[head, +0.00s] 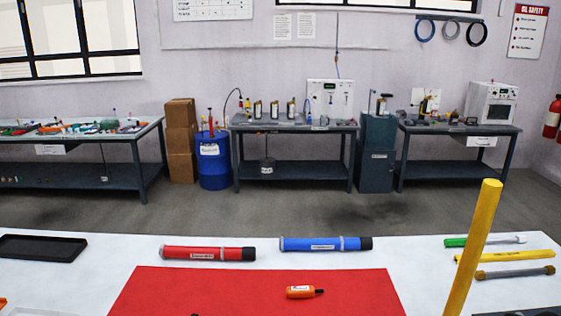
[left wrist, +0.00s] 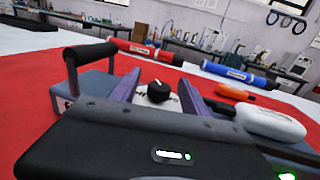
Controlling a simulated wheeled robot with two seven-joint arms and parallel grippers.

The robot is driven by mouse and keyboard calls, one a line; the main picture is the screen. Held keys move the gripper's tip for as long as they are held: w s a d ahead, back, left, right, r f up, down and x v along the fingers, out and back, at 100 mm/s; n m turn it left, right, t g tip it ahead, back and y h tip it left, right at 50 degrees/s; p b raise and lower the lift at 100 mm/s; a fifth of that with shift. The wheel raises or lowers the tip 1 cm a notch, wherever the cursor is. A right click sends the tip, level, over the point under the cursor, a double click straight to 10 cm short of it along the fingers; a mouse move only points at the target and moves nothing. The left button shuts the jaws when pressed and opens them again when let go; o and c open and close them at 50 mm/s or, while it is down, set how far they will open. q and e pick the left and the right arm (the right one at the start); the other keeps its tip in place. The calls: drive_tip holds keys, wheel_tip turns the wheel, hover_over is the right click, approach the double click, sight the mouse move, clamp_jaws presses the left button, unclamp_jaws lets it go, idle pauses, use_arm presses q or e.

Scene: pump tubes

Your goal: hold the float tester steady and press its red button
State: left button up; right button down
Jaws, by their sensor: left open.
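In the left wrist view, a grey box (left wrist: 92,88) with a black bar handle (left wrist: 90,52) sits on the red mat; it looks like the float tester, but I cannot be sure. My left gripper (left wrist: 161,79) is open, its two purple fingers pointing away over the box. A black knob (left wrist: 158,92) on a pale face shows between the fingers; I cannot tell whether they touch anything. A white rounded piece (left wrist: 270,122) lies right of the fingers. No red button shows; my gripper's body hides much of the box. My right gripper is in neither view.
A red tube (head: 207,254) and a blue tube (head: 325,244) lie behind the red mat (head: 250,280). An orange tool (head: 300,292) lies on the mat. A yellow pole (head: 474,250) rises at the right. A black tray (head: 42,248) lies at the left.

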use_arm(q)
drive_tip(key=shift+s, duration=0.1)
drive_tip(key=s, duration=0.4)
drive_tip(key=s+d, duration=0.1)
drive_tip(key=s, duration=0.2)
drive_tip(key=s+d, duration=0.1)
drive_tip(key=s, duration=0.3)
drive_tip(key=shift+s+d, duration=0.2)
drive_tip(key=shift+s, duration=0.1)
